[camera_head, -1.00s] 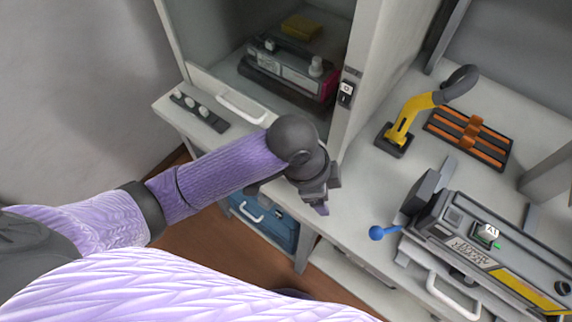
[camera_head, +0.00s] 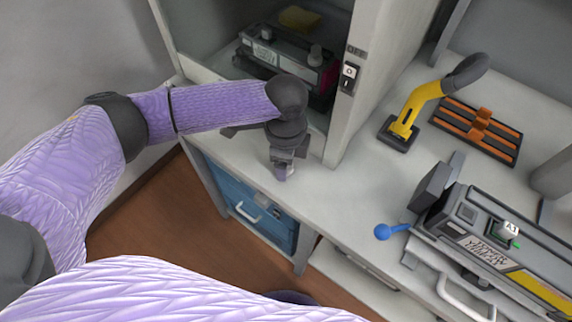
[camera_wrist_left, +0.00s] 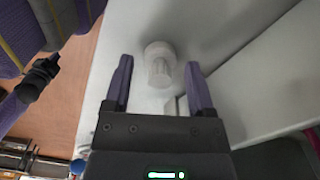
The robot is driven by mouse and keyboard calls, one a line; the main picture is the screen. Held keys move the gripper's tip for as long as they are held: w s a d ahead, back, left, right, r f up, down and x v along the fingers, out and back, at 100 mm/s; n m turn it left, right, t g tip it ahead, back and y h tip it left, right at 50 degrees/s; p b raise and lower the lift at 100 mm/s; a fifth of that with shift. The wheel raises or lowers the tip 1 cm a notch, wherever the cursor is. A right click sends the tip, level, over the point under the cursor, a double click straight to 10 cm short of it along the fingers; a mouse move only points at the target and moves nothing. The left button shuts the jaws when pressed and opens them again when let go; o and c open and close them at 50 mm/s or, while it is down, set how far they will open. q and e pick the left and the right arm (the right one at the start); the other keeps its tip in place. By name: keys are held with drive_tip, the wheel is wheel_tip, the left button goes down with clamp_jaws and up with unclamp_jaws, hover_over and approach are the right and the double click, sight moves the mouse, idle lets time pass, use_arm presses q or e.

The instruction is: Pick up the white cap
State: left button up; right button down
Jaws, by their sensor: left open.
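The white cap (camera_wrist_left: 160,70) stands on the pale worktop in the left wrist view, a round flange with a narrower ribbed body. In the head view my left gripper (camera_head: 282,172) points down at the worktop in front of the cabinet. The cap is not distinguishable there, hidden by the gripper and arm.
The cabinet post (camera_head: 357,95) is close on the right. Further right are a yellow-handled tool (camera_head: 412,110), an orange-slotted rack (camera_head: 477,130) and a grey-yellow machine (camera_head: 490,240).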

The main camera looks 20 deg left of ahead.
use_arm(q)
clamp_jaws()
drive_tip(key=shift+r, duration=0.1)
idle(0.3)
